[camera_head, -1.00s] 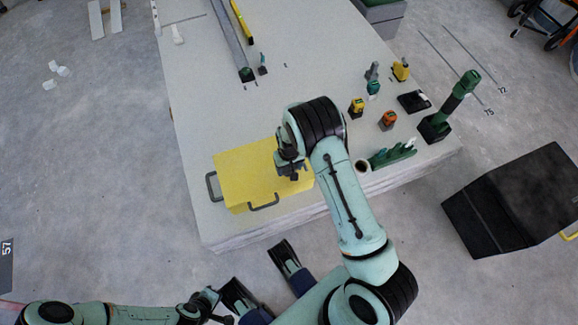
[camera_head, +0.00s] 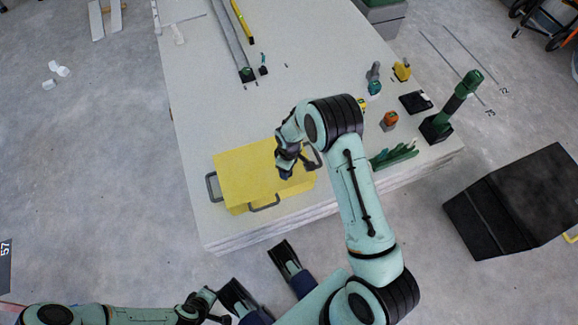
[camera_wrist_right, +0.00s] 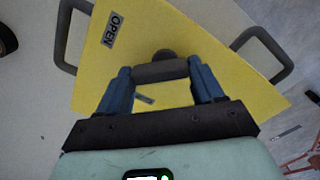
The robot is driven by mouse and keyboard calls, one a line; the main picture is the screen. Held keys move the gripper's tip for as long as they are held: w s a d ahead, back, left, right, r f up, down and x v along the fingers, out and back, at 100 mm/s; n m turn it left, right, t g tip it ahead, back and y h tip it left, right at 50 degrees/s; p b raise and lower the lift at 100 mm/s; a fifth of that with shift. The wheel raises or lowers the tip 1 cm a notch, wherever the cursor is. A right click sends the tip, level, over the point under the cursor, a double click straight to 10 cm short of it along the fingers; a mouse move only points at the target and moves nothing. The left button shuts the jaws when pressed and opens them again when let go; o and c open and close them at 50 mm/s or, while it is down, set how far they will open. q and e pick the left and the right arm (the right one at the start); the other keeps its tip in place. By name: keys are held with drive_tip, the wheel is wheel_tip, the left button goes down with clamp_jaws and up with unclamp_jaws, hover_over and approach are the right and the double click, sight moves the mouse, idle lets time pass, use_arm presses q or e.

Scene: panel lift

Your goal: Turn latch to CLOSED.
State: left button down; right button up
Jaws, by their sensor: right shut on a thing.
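The yellow panel (camera_head: 240,178) lies on the pale table with grey handles along its edges. In the right wrist view the yellow panel (camera_wrist_right: 210,55) carries an OPEN label (camera_wrist_right: 112,30) at its upper left. A second small label (camera_wrist_right: 144,98) shows between my fingers; its text is not readable. The dark latch bar (camera_wrist_right: 160,72) has a round hub behind it and spans between my blue fingertips. My right gripper (camera_wrist_right: 161,76) is shut on it; in the head view the gripper (camera_head: 285,170) hides the latch. My left gripper (camera_head: 205,305) is low at the left, away from the panel, jaws unclear.
The table (camera_head: 300,50) holds several tools at its right, including an orange-topped item (camera_head: 390,119) and a green and black tool (camera_head: 457,100). A long grey bar (camera_head: 230,40) lies at the back. A black box (camera_head: 520,200) stands on the floor at right.

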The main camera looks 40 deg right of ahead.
drive_tip(key=n, duration=0.4)
drive_tip(key=shift+n, duration=0.3)
use_arm(q)
drive_tip(key=shift+w+f, duration=0.1)
drive_tip(key=shift+w, duration=0.05)
use_arm(e)
drive_tip(key=n, duration=0.4)
drive_tip(key=shift+w+a+n, duration=0.1)
drive_tip(key=shift+a+n, duration=0.05)
drive_tip(key=shift+n, duration=0.25)
drive_tip(key=o, duration=1.1)
drive_tip(key=shift+c, duration=0.2)
use_arm(q)
drive_tip(key=s+d+r+g+p, duration=0.1)
drive_tip(key=s+d+r+p, duration=0.1)
drive_tip(key=s, duration=0.3)
drive_tip(key=shift+r+h+p, duration=0.4)
drive_tip(key=shift+r+p, duration=0.1)
drive_tip(key=shift+r, duration=0.35)
use_arm(e)
wheel_tip(320, 180, up, 13)
drive_tip(key=shift+r, duration=0.15)
use_arm(q)
drive_tip(key=shift+w+d, duration=0.1)
use_arm(e)
drive_tip(key=shift+a, duration=0.1)
